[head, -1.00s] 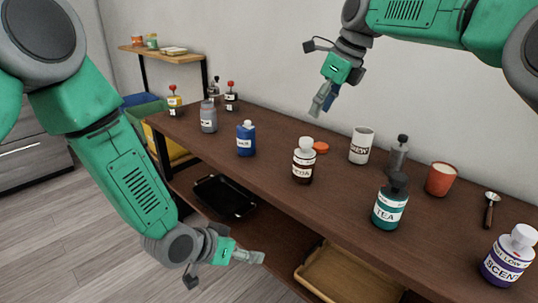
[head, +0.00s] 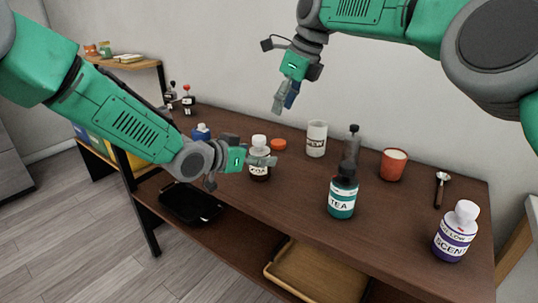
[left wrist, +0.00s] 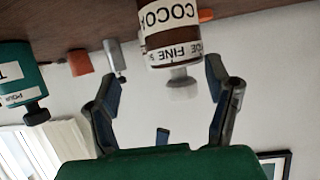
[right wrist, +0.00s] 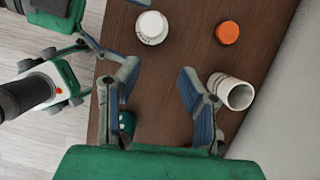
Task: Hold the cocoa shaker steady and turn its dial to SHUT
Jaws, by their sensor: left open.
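The cocoa shaker (head: 259,172), a brown jar with a white label and white top (head: 259,141), stands upright on the table. My left gripper (head: 263,161) is open at the shaker's front, partly covering it. In the left wrist view the upside-down shaker (left wrist: 170,42) appears beyond and between the spread fingers (left wrist: 165,95), and "FINE" is readable on its white band. No contact is clear. My right gripper (head: 285,98) is open and empty above the table behind the shaker. The right wrist view shows the shaker's white top (right wrist: 152,27) beyond its fingers (right wrist: 158,85).
An orange lid (head: 278,144) and a white mug (head: 316,139) stand behind the shaker. A teal TEA bottle (head: 342,195), grey bottle (head: 351,146), orange cup (head: 393,164), scoop (head: 440,188) and purple SCENT bottle (head: 456,235) stand to the right. A blue bottle (head: 201,131) is left.

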